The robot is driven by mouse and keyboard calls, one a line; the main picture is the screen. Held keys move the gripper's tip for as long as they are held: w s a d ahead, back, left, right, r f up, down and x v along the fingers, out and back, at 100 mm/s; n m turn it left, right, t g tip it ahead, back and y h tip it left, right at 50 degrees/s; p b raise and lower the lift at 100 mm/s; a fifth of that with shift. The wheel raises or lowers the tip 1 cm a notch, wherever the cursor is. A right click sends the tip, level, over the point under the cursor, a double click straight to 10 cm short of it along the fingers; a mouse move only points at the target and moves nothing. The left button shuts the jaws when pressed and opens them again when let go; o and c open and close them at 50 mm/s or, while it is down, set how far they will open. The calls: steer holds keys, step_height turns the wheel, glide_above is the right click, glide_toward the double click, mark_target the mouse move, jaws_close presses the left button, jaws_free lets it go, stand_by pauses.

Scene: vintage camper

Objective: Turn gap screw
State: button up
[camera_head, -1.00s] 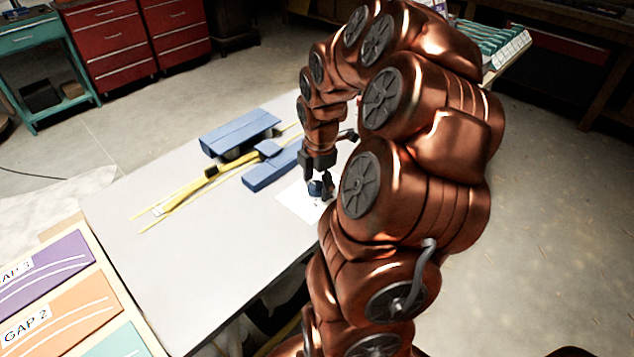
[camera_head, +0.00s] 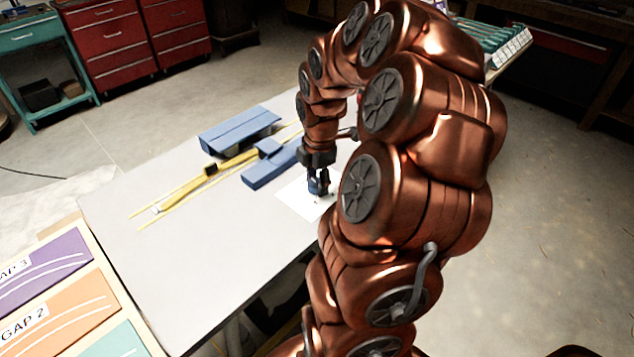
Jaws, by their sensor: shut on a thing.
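My gripper (camera_head: 319,190) points down at a white square patch (camera_head: 295,203) on the pale table. It is shut on a small dark blue knob (camera_head: 313,186), which may be the gap screw. The knob is mostly hidden by the dark fingers, so its turn angle cannot be read. Left of the gripper, a yellow rail assembly (camera_head: 232,162) lies on the table, with a long blue block (camera_head: 240,131) behind it and a stepped blue block (camera_head: 265,173) in front.
The pale table (camera_head: 200,250) is clear at the front left. A board with purple (camera_head: 45,275), orange and teal panels, one labelled GAP 2, stands at lower left. Red drawer cabinets (camera_head: 110,40) and a teal cart (camera_head: 40,50) stand at the back. My arm hides the table's right part.

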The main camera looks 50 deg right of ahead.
steer(key=m+b, duration=0.3)
steer(key=shift+f, duration=0.2)
steer(key=m+b, duration=0.3)
steer(key=m, duration=0.1)
steer(key=shift+m, duration=0.4)
steer(key=m+b, duration=0.2)
steer(key=shift+m+g+h, duration=0.3)
steer(key=shift+m, duration=0.1)
steer(key=m+b, duration=0.2)
steer(key=m, duration=0.2)
steer(key=shift+a, duration=0.1)
steer(key=m+b, duration=0.1)
steer(key=m, duration=0.3)
steer(key=shift+w+r+b, duration=0.1)
steer(key=shift+b, duration=0.25)
steer(key=m, duration=0.4)
steer(key=shift+m+g+b, duration=0.3)
steer(key=shift+g+b, duration=0.1)
steer(key=m, duration=0.3)
steer(key=shift+r+m, duration=0.1)
steer(key=shift+m, duration=0.2)
steer(key=shift+m+y, duration=0.4)
steer(key=shift+m, duration=1.6)
